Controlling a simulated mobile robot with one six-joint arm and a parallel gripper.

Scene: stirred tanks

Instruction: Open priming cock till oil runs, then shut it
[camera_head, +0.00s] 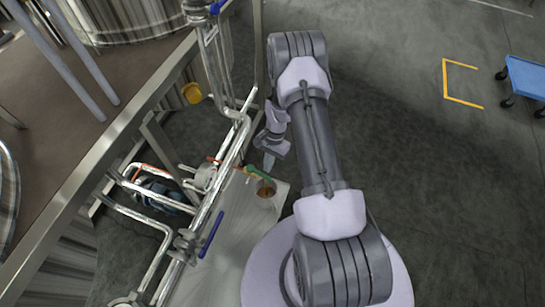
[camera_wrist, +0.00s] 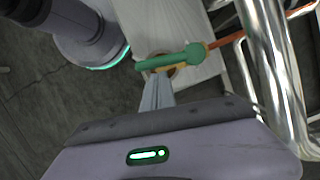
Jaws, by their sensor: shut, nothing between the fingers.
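The priming cock has a green lever (camera_wrist: 170,61) over a brass body (camera_wrist: 184,66) at the end of an orange-red pipe (camera_wrist: 235,40). In the wrist view the lever lies roughly along the brass body. The lever also shows in the head view (camera_head: 257,173), above a small cup (camera_head: 266,190) with a brown inside. I cannot tell whether oil is running. My gripper (camera_wrist: 157,82) is shut and empty, its fingertips just short of the lever in the wrist view. Whether they touch it is unclear. In the head view my gripper (camera_head: 268,163) is beside the lever.
Steel pipes (camera_head: 210,205) with a blue-handled valve (camera_head: 211,234) run close to the left of the cock. The cup stands on a pale metal plate (camera_head: 225,260). A blue cart (camera_head: 526,76) is far right.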

